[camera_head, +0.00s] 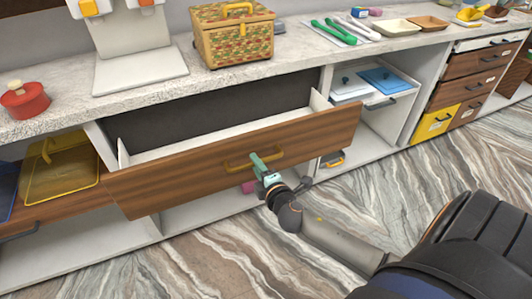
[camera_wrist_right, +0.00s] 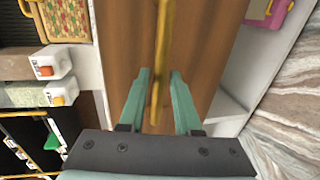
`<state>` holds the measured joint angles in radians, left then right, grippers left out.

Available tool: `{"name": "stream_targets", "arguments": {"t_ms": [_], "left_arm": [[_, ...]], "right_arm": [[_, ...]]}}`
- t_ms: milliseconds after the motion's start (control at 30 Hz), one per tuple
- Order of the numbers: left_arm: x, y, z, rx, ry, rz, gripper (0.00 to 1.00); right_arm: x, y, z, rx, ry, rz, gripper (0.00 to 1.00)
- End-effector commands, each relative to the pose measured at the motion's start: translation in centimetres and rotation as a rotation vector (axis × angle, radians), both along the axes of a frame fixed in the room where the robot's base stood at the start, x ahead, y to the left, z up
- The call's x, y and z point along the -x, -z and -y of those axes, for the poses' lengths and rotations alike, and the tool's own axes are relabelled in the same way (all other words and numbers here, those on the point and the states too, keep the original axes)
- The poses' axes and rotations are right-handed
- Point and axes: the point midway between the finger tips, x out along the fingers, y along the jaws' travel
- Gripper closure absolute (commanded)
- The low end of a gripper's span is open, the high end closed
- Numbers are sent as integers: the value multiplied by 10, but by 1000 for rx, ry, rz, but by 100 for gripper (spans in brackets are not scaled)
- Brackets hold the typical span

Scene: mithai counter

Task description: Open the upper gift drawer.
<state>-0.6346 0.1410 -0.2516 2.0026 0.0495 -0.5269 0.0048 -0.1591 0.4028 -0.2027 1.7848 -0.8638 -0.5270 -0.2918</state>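The wide wooden drawer (camera_head: 190,168) under the counter is pulled well out. Its white inside shows and looks empty where I can see it. Its front carries a yellow bar handle (camera_head: 235,167). My right gripper (camera_head: 262,160) is at this handle, near its right half. In the right wrist view the handle (camera_wrist_right: 166,45) runs between the two green fingers (camera_wrist_right: 159,85), with a small gap visible beside it, so the gripper looks open around it. My left gripper is out of view.
The counter above holds a red pot (camera_head: 25,101), a patterned basket (camera_head: 232,38) and green tongs (camera_head: 335,32). An open shelf with a blue tray (camera_head: 385,80) is right of the drawer. A yellow tray (camera_head: 62,172) is at left. Marbled floor lies clear in front.

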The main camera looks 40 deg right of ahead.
Motion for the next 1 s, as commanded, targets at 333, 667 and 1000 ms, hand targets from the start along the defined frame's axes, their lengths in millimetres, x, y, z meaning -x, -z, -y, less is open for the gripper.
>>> {"name": "stream_targets", "arguments": {"t_ms": [333, 667, 1000], "left_arm": [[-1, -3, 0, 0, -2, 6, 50], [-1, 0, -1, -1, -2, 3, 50], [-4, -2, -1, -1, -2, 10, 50]], "right_arm": [[62, -12, -15, -1, 1, -3, 68], [102, -22, -24, 0, 1, 0, 68], [108, -24, -26, 0, 0, 1, 68]]}}
